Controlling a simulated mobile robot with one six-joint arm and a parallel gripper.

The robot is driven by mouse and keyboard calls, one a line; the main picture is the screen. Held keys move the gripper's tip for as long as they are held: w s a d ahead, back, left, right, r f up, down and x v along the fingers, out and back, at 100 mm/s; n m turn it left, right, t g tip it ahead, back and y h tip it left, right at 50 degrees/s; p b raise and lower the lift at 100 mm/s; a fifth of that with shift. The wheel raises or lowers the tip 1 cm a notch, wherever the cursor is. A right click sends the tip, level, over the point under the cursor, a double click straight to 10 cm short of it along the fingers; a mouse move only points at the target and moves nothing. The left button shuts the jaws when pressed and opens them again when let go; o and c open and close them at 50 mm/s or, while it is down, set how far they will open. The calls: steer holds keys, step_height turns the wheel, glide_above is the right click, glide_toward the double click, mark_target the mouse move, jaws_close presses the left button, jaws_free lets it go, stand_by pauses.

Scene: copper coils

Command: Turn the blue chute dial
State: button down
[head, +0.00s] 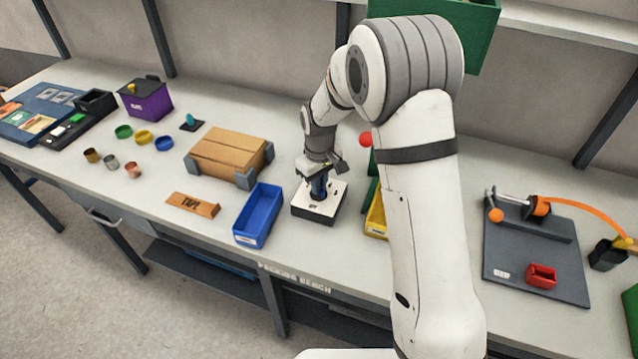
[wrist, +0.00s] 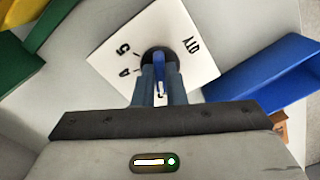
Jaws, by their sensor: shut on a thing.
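The dial is a black round base with a blue handle (wrist: 159,63), set on a white-topped box (head: 305,208). In the wrist view the white top (wrist: 190,72) carries the letters QTY and the marks 4 and 5 near the dial. My gripper (wrist: 159,80) is shut on the blue handle, one finger on each side. In the head view my gripper (head: 320,187) reaches down from above onto the box. The fingers and my wrist hide much of the dial there.
A blue bin (head: 258,213) stands just left of the box, and a yellow bin (head: 376,217) stands to the right, partly behind my arm. A wooden block marked TAP (head: 193,204) lies farther left.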

steer(key=shift+m, duration=0.4)
steer(key=m+b, duration=0.2)
steer(key=m, duration=0.2)
steer(key=shift+f+m+b, duration=0.1)
steer(key=shift+m+b, duration=0.25)
steer(key=shift+m, duration=0.05)
steer(key=m+b, duration=0.2)
steer(key=m, duration=0.4)
steer(key=shift+a, duration=0.15)
steer(key=m+b, duration=0.1)
steer(key=m, duration=0.5)
steer(key=shift+m, duration=0.3)
steer(key=m+b, duration=0.1)
steer(key=m, duration=0.4)
steer(key=shift+w+m, duration=0.1)
steer(key=shift+m, duration=0.2)
steer(key=shift+a, duration=0.1)
steer(key=c, duration=1.5)
jaws_free()
